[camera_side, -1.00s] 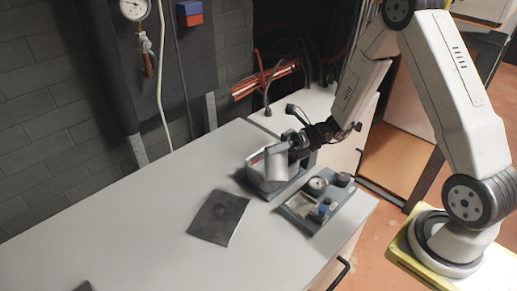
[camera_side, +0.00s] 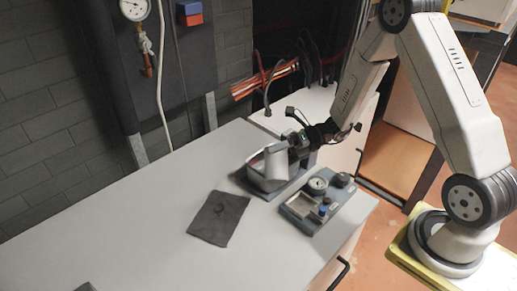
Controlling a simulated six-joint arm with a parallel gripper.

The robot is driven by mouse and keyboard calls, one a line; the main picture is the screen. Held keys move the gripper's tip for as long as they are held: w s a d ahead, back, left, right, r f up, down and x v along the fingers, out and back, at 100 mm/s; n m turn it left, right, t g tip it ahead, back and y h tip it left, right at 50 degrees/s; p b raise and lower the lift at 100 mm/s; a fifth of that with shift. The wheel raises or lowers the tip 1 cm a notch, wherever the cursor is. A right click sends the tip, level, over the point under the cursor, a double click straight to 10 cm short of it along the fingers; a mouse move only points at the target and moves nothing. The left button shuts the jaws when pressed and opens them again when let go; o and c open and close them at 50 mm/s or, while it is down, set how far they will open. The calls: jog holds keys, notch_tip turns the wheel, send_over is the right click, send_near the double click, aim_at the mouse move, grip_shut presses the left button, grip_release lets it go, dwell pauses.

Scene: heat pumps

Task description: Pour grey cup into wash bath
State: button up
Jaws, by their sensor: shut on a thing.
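The grey cup (camera_side: 275,162) is tilted over the wash bath, its mouth toward the lower left. My gripper (camera_side: 290,146) is shut on the cup from the upper right. The wash bath (camera_side: 270,189) is a grey, open-topped container on the worktop, directly below the cup. The cup hides part of the bath's inside, and I cannot tell whether anything is flowing out of the cup.
A dark square mat (camera_side: 218,218) lies on the worktop (camera_side: 130,218) in front of the bath. A grey tray with a gauge and small parts (camera_side: 300,207) stands to the bath's right. The worktop's left side is mostly clear. A wall gauge (camera_side: 134,8) hangs at the back.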

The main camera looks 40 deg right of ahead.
jog(key=shift+r+m, duration=0.1)
jog(key=shift+m, duration=0.3)
dwell(0.7)
jog(key=shift+w+d+f+m+y, duration=0.15)
jog(key=shift+f+m+y, duration=0.35)
jog(key=shift+f+m, duration=0.15)
dwell(1.1)
jog(key=shift+w+d+r+m, duration=0.1)
jog(key=shift+w+d+m, duration=0.1)
jog(key=shift+m, duration=0.05)
dwell(0.4)
jog(key=shift+s+a+r+n, duration=0.2)
jog(key=shift+a+n, duration=0.05)
jog(key=shift+n, duration=0.15)
jog(key=shift+r+n, duration=0.35)
jog(key=shift+n, duration=0.05)
jog(key=shift+s+a+n+h, duration=0.1)
jog(key=shift+s+n+h, duration=0.05)
jog(key=shift+n+h, duration=0.3)
jog(key=shift+f+n+h, duration=0.15)
jog(key=shift+n+h, duration=0.1)
jog(key=shift+n, duration=0.1)
